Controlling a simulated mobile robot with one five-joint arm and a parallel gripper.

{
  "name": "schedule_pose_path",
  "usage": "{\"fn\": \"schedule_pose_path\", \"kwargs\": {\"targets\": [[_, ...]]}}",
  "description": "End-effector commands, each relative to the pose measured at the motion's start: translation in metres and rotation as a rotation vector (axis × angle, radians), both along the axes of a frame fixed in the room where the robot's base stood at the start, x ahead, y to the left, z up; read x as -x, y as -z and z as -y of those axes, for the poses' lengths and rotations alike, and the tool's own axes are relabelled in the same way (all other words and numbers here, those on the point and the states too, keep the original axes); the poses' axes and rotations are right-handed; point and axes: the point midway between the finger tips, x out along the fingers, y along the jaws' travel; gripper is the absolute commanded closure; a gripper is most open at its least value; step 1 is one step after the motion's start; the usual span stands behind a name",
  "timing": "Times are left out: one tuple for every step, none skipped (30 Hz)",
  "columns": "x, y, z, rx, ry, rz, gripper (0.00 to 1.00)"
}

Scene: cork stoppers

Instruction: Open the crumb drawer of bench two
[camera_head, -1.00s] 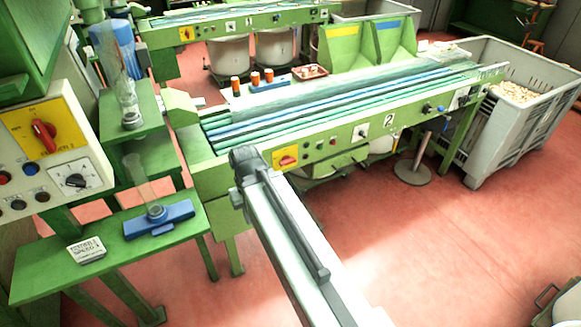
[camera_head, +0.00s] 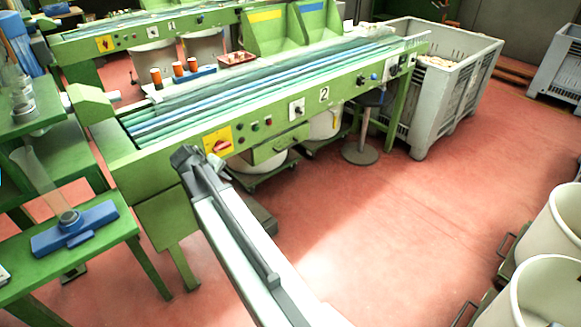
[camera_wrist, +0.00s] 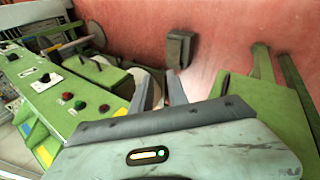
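Bench two (camera_head: 345,93), a long green bench marked "2", runs across the head view. Its crumb drawer (camera_head: 279,147) appears to be the green box with a small dark handle below the control panel, and it looks shut. The wrist view shows a green box with a dark knob (camera_wrist: 105,74), likely this drawer, left of and beyond my fingers. My gripper (camera_wrist: 160,80) has its two grey fingers apart with nothing visible between them. In the head view my gripper (camera_head: 219,165) is small, in front of the bench's left part, below the yellow switch plate; it appears apart from the drawer.
White tubs on dollies (camera_head: 555,290) stand at the right front. A grey crate of corks (camera_head: 440,95) stands at the bench's right end. A round-based stand (camera_head: 360,151) is under the bench. The red floor (camera_head: 380,220) is clear in the middle.

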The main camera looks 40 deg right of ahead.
Motion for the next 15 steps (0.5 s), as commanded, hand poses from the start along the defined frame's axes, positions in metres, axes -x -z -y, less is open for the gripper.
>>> {"fn": "schedule_pose_path", "kwargs": {"targets": [[-0.016,0.046,0.044,0.095,-0.024,-0.004,0.80],[-0.022,0.053,0.069,0.160,-0.045,-0.012,0.80],[-0.028,0.061,0.103,0.246,-0.074,-0.029,0.80],[-0.033,0.068,0.127,0.310,-0.097,-0.045,0.80],[-0.037,0.073,0.150,0.372,-0.120,-0.064,0.80],[-0.041,0.079,0.180,0.454,-0.150,-0.094,0.80],[-0.043,0.082,0.201,0.512,-0.171,-0.119,0.80],[-0.045,0.085,0.219,0.566,-0.193,-0.146,0.80],[-0.047,0.088,0.242,0.632,-0.220,-0.182,0.80],[-0.048,0.090,0.258,0.677,-0.238,-0.210,0.80],[-0.049,0.091,0.271,0.718,-0.257,-0.235,0.80],[-0.050,0.092,0.286,0.763,-0.277,-0.266,0.80],[-0.050,0.092,0.295,0.792,-0.290,-0.288,0.80],[-0.051,0.091,0.303,0.817,-0.302,-0.307,0.80],[-0.050,0.090,0.311,0.842,-0.314,-0.329,0.80]]}}
